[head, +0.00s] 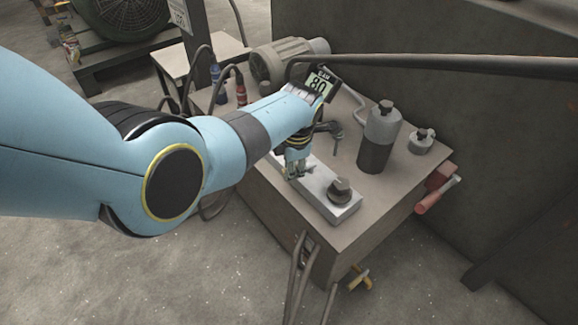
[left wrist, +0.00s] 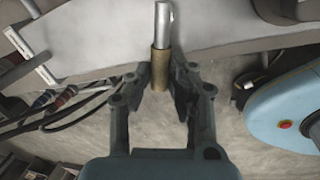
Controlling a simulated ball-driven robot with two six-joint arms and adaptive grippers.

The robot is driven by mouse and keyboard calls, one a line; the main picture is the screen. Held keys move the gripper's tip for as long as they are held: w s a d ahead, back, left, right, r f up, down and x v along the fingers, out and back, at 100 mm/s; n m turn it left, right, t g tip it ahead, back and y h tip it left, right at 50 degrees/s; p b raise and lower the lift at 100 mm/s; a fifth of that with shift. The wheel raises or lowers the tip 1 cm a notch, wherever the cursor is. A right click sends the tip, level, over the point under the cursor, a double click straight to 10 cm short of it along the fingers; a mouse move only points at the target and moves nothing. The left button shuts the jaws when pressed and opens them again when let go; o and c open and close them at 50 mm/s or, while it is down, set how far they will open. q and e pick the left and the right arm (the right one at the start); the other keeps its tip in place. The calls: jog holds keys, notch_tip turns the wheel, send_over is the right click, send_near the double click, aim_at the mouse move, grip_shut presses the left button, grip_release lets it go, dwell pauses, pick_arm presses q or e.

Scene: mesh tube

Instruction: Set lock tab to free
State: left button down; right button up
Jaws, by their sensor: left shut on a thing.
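My left gripper (head: 297,172) reaches down over a light metal block (head: 345,211) on the workbench. In the left wrist view, my left gripper (left wrist: 161,86) is shut on a small cylinder with a brass-coloured lower part (left wrist: 160,68) and a silver upper part (left wrist: 163,25). In the head view the gripped piece is mostly hidden by the fingers and arm. A dark knob (head: 340,188) stands on the near end of the block, apart from the gripper. I cannot tell which part is the lock tab. My right gripper is not in view.
The workbench (head: 382,203) carries a grey-and-dark cylinder (head: 380,138), a small capped fitting (head: 422,141) and a motor-like housing (head: 280,60). A dark bar (head: 450,65) crosses above its back. A red-handled part (head: 436,194) juts from the right side.

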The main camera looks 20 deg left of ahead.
pick_arm(q)
jog(key=c, duration=1.4)
grip_release()
jog(key=shift+o, duration=1)
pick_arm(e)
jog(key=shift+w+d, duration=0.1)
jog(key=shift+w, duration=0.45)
pick_arm(q)
jog(key=shift+r, duration=0.15)
jog(key=shift+d+r, duration=0.1)
jog(key=shift+r, duration=0.25)
notch_tip(320, 180, up, 11)
jog(key=s+d, duration=0.1)
jog(key=shift+s+d, duration=0.2)
jog(key=shift+s, duration=0.15)
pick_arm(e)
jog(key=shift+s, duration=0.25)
pick_arm(q)
jog(key=shift+f, duration=0.15)
